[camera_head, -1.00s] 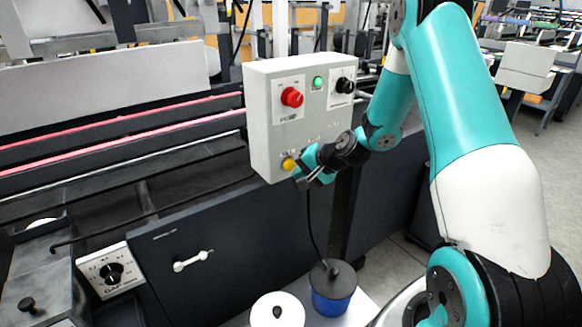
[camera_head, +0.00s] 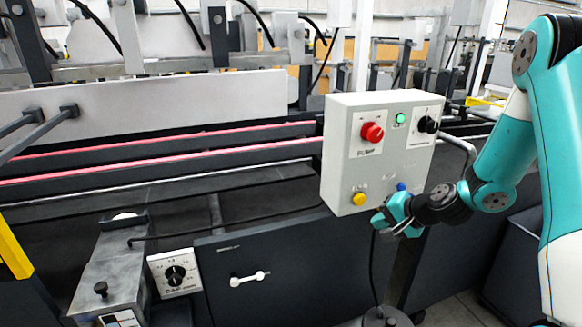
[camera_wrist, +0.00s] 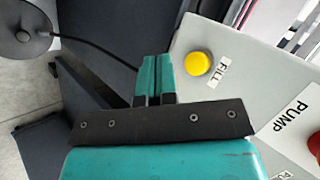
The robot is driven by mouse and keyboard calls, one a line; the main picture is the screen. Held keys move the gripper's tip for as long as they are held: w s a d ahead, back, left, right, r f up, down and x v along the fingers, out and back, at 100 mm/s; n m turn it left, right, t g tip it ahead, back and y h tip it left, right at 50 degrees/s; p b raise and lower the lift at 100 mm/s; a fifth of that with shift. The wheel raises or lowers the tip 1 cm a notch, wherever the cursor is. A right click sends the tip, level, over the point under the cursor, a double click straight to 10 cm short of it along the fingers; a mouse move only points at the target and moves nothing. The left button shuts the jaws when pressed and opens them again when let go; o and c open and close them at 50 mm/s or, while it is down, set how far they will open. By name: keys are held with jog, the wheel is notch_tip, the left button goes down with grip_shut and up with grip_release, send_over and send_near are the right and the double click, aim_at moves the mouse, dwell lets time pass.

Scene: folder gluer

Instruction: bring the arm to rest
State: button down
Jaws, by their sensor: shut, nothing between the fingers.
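My gripper (camera_head: 380,222) is teal with a black wrist. It is near the lower edge of the grey control box (camera_head: 337,150), below and right of the yellow button (camera_head: 359,199). In the wrist view my gripper (camera_wrist: 156,78) has its two teal fingers together with nothing between them. The yellow button (camera_wrist: 197,63), labelled FILL, is just right of the fingertips there, with a visible gap. My arm is raised and reaches in from the right side of the head view.
The box also carries a red knob (camera_head: 372,132), a green button (camera_head: 400,118), a black knob (camera_head: 428,124) and a blue button (camera_head: 401,187). A cable hangs below it to a round lid (camera_head: 387,317). A GAP dial (camera_head: 176,274) and white handle (camera_head: 250,278) are at lower left.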

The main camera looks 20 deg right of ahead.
jog(key=s+a+r+n+g+y, duration=0.1)
jog(key=s+a+r+n+g, duration=0.15)
jog(key=a+r+n, duration=0.4)
jog(key=s+a+r+n+g+y, duration=0.1)
jog(key=s+a+r+n+g, duration=0.15)
jog(key=a, duration=0.65)
jog(key=s+a+r+n+g, duration=0.1)
jog(key=s+a+r+n, duration=0.1)
jog(key=s, duration=0.5)
jog(key=s+a+r+n+g+h, duration=0.1)
jog(key=s+a+r+n, duration=0.2)
jog(key=s, duration=0.4)
jog(key=s+a+r+n+g+h, duration=0.1)
jog(key=s+a+r+n, duration=0.2)
jog(key=s, duration=0.4)
jog(key=shift+a+n+g, duration=0.15)
jog(key=shift+n+g, duration=0.25)
jog(key=shift+r, duration=0.1)
